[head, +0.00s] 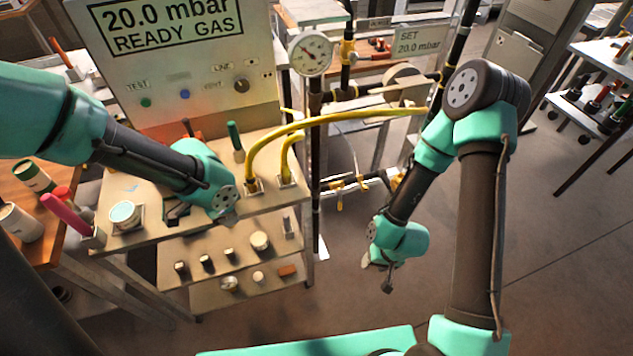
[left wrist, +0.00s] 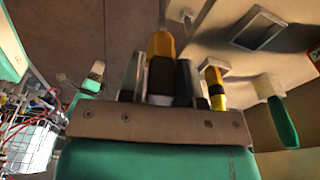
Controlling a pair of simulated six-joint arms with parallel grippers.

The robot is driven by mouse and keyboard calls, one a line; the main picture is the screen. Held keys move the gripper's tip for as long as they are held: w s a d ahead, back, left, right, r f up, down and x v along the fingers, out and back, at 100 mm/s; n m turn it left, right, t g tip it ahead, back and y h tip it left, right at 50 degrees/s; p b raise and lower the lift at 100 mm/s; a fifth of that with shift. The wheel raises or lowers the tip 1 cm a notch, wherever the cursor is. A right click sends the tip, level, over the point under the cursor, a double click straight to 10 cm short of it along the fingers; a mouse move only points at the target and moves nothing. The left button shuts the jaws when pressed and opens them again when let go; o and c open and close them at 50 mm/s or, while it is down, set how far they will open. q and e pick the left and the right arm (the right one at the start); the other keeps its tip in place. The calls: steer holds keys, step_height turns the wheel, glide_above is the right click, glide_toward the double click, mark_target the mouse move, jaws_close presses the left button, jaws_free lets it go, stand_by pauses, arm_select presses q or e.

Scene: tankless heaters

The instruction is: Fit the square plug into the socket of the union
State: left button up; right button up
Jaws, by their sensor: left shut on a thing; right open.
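My left gripper (head: 228,218) is low over the cream bench top in the head view. In the left wrist view its fingers (left wrist: 158,82) are shut on an orange-and-black piece (left wrist: 160,48). I cannot tell whether this is the square plug, as its far end is hidden. A second yellow-and-black piece (left wrist: 213,75) shows beside the right-hand finger. I cannot make out the union for certain. A grey square frame (left wrist: 258,27) shows apart from the fingers, at the upper right. My right gripper (head: 380,275) is open and empty over the floor, right of the bench.
Two yellow hoses (head: 340,116) rise from square mounts beside the left gripper. A green-handled tool (head: 235,136) stands behind it. A round-topped jar (head: 124,212) and a pink handle (head: 66,214) are to its left. Small fittings (head: 260,240) sit on the shelf below. A gauge (head: 309,54) stands behind.

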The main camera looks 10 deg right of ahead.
arm_select(q)
steer(key=w+a+n, duration=0.2)
steer(key=w+n, duration=0.3)
steer(key=w, duration=0.3)
steer(key=w+a+r+n+t+y, duration=0.1)
steer(key=w+a+n, duration=0.2)
steer(key=w, duration=0.6)
steer(key=n, duration=0.2)
steer(key=shift+w+a+r+n, duration=0.15)
steer(key=shift+w+a+n, duration=0.05)
steer(key=shift+a+n, duration=0.2)
steer(key=shift+d, duration=0.1)
